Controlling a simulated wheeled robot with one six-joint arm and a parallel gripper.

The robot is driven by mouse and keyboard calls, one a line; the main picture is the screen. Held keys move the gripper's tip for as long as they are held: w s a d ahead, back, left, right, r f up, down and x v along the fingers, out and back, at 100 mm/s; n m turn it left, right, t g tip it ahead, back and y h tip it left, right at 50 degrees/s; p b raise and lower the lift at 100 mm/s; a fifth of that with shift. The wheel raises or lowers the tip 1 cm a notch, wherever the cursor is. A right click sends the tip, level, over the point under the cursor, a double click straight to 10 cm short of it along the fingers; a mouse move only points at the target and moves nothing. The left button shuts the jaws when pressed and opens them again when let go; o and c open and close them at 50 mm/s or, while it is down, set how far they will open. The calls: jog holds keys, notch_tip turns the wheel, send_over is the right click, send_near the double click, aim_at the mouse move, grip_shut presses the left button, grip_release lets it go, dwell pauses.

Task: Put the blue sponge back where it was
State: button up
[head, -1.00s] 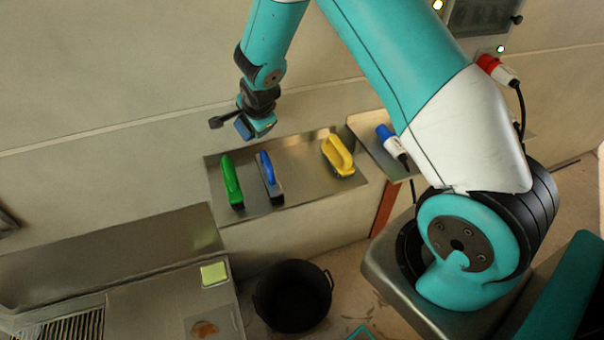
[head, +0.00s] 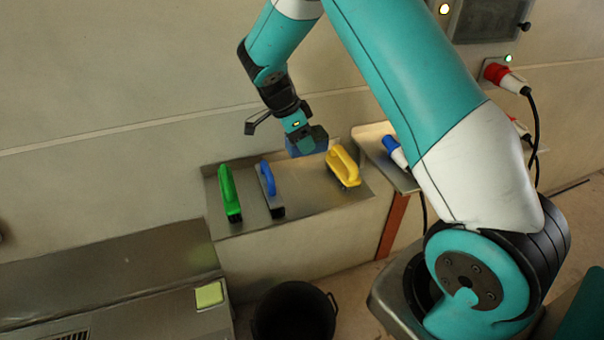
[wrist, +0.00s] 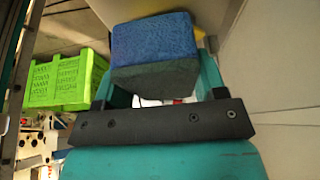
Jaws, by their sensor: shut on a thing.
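The blue sponge (wrist: 153,42) is held between the fingers of my gripper (wrist: 158,85) in the wrist view, with a blue upper part and a darker grey-green part nearest the gripper. In the head view the sponge (head: 307,142) shows under my gripper (head: 302,137), over the metal shelf (head: 240,226) and just left of the yellow-handled brush. I cannot tell whether the sponge touches the shelf.
On the shelf stand a green-handled brush (head: 229,194), a blue-handled brush (head: 270,188) and a yellow-handled brush (head: 343,166). A blue plug (head: 394,152) lies on the adjoining ledge. A light-green sponge (head: 209,295) lies on the counter, lower left. A black bucket (head: 294,312) stands below.

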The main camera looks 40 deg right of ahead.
aim_at(306, 182)
notch_tip(306, 182, down, 12)
jog(key=shift+p, duration=1.1)
jog(key=o, duration=1.1)
jog(key=shift+o, duration=0.2)
jog(key=s+a+r+n+t+y+b, duration=0.1)
jog(key=a+r+n+b, duration=0.15)
jog(key=a+r, duration=0.45)
jog(key=s+a+r+n+y+b, duration=0.1)
jog(key=s+a+r+n, duration=0.2)
jog(key=r, duration=0.8)
jog(key=s+a+r+n+y, duration=0.2)
jog(key=s+a+r+n, duration=0.1)
jog(key=s+n, duration=0.4)
jog(key=s+a+r+n+y, duration=0.2)
jog(key=s+a+r+n, duration=0.1)
jog(key=s+a+n, duration=0.3)
jog(key=s+a+r+n+y, duration=0.2)
jog(key=s+a+r+n, duration=0.1)
jog(key=s+n, duration=0.7)
jog(key=shift+s+a+r+y, duration=0.35)
jog(key=shift+s+a, duration=0.35)
jog(key=shift+s, duration=0.25)
